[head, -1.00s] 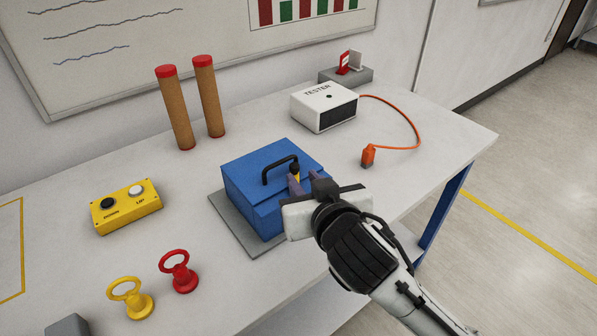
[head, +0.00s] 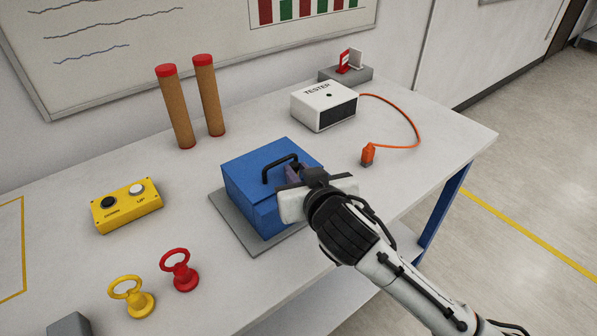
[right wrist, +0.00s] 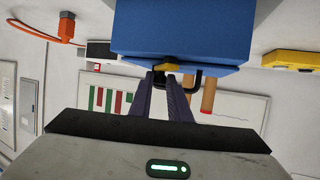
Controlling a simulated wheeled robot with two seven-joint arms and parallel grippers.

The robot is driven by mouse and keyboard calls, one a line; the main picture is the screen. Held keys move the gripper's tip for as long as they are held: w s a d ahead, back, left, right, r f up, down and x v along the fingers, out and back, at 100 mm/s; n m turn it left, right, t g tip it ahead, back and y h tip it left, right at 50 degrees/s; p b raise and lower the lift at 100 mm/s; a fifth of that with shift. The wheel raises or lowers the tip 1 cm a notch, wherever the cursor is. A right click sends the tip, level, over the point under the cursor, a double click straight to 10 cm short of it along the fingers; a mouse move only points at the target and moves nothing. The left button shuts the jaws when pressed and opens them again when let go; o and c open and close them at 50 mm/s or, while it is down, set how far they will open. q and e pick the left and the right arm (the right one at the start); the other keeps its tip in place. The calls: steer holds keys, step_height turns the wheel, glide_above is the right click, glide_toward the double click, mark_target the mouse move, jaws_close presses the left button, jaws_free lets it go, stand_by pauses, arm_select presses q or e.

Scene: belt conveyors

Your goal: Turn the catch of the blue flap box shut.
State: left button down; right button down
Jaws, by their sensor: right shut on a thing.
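The blue flap box (head: 240,186) stands on a grey plate on the bench, its black handle (head: 281,168) on top. It also shows in the right wrist view (right wrist: 185,35), inverted. A small yellow catch (right wrist: 167,66) shows there at the box's edge, right at the fingertips. My right gripper (head: 291,174) is at the box's right front side, shut on the catch; its fingers (right wrist: 164,80) show in the right wrist view. In the head view the catch is hidden behind the gripper. My left gripper is not in view.
The grey plate (head: 231,222) sticks out around the box. A yellow button box (head: 127,205), yellow (head: 131,297) and red (head: 179,270) ring-topped pieces stand left. Two brown red-capped cylinders (head: 174,110) and a white tester (head: 323,106) with an orange cable plug (head: 368,154) stand behind.

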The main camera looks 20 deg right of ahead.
steer(key=n+y, duration=0.3)
steer(key=shift+w+g, duration=0.1)
steer(key=shift+g, duration=0.2)
steer(key=shift+a+n+y, duration=0.1)
steer(key=shift+n+y, duration=0.6)
steer(key=shift+y, duration=0.3)
steer(key=c, duration=1.9)
jaws_free()
steer(key=shift+c, duration=0.2)
steer(key=v, duration=1)
steer(key=shift+r+b, duration=0.2)
steer(key=shift+b, duration=0.15)
